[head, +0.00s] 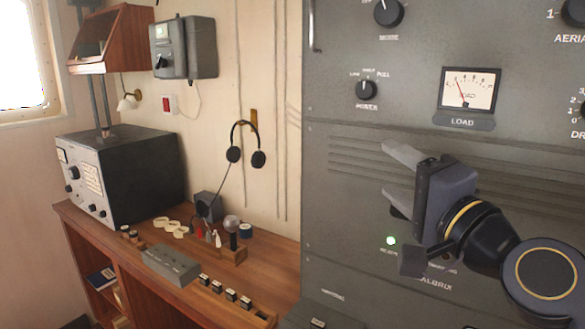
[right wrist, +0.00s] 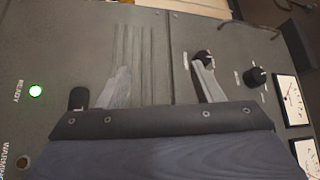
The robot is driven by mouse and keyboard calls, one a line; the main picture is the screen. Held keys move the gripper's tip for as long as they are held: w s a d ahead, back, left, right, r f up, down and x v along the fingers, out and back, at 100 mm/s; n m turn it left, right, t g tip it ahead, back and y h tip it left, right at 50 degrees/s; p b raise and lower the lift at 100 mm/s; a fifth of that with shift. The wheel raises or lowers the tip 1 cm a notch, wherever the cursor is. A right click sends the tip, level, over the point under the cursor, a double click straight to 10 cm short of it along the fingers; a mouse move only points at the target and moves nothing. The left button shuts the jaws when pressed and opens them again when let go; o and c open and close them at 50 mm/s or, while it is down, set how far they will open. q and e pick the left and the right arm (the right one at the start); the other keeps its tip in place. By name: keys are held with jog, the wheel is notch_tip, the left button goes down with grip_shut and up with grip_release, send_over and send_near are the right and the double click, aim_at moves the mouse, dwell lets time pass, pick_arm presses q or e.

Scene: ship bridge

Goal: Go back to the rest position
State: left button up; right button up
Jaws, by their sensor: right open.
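My right gripper (head: 392,172) is in front of the grey cabinet (head: 365,250) at the right of the head view. Its two grey fingers point left and stand apart, with nothing between them. In the right wrist view my right gripper (right wrist: 162,88) also shows spread, empty fingers before the panel. The power knob (head: 366,89) and the load meter (head: 469,90) are above the gripper. A green ready light (head: 390,240) glows just below it and also shows in the right wrist view (right wrist: 36,91). My left gripper is not in view.
A wooden desk (head: 255,282) stands left of the cabinet, with a black radio set (head: 125,178), a grey key box (head: 170,265) and several small items on it. Headphones (head: 246,145) hang on the wall. The cabinet face is close to my right gripper.

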jog(key=s+d+f+n+g+h, duration=0.1)
jog(key=s+f+n+g, duration=0.2)
jog(key=s+f, duration=0.3)
jog(key=s+d+f+n+g+h, duration=0.1)
jog(key=s+f+g, duration=0.4)
jog(key=f, duration=1.2)
jog(key=s+d+f+n+g+h, duration=0.1)
jog(key=s+f+n+g, duration=0.3)
jog(key=s+f, duration=0.4)
notch_tip(320, 180, down, 4)
jog(key=shift+s+d+f+n+g, duration=0.25)
jog(key=shift+d+n, duration=0.35)
jog(key=shift+d, duration=0.3)
jog(key=shift+w, duration=0.1)
